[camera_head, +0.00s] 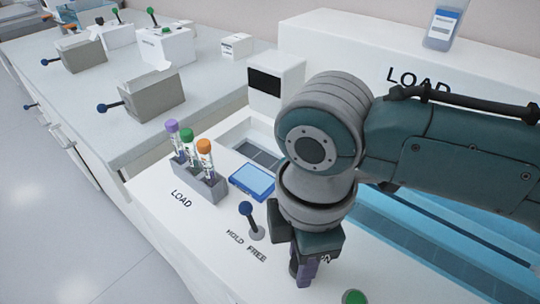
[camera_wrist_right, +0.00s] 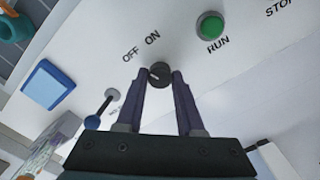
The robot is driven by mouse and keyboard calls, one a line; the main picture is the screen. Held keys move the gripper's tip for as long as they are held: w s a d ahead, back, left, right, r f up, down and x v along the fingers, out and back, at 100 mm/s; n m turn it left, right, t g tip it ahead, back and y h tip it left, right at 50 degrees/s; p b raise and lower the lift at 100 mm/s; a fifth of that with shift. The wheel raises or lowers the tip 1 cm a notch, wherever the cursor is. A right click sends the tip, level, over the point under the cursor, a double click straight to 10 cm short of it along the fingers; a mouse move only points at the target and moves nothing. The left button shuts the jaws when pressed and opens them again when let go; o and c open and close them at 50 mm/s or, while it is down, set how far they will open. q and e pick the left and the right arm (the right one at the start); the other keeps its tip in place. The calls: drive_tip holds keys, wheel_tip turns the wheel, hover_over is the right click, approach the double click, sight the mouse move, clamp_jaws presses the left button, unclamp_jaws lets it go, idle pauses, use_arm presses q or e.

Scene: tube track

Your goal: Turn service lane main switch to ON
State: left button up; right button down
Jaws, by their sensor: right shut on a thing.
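The main switch is a small dark round knob (camera_wrist_right: 160,73) on the white panel, with the printed words OFF and ON just beyond it in the right wrist view. My right gripper (camera_wrist_right: 160,76) has its two purple fingers on either side of the knob, shut on it. I cannot tell clearly which word the knob's mark points to. In the head view the right gripper (camera_head: 304,274) points down at the panel's front and hides the knob and most of its lettering. My left gripper is not in view.
A green RUN button (camera_wrist_right: 210,29) sits beside the knob. A blue-tipped HOLD/FREE lever (camera_head: 249,216) stands close to my gripper. A grey rack (camera_head: 207,188) with capped tubes and a blue pad (camera_head: 252,181) lie behind it. A blue-tinted channel (camera_head: 420,240) runs to the right.

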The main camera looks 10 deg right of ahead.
drive_tip(key=shift+r+m+p, duration=0.15)
drive_tip(key=shift+m+p, duration=0.35)
drive_tip(key=shift+p, duration=0.2)
drive_tip(key=shift+m+p, duration=1.05)
drive_tip(key=shift+m, duration=0.05)
drive_tip(key=m+p, duration=0.2)
drive_tip(key=m, duration=0.1)
drive_tip(key=shift+m+p, duration=0.5)
drive_tip(key=shift+m, duration=0.8)
drive_tip(key=c, duration=0.5)
unclamp_jaws()
drive_tip(key=shift+c, duration=0.2)
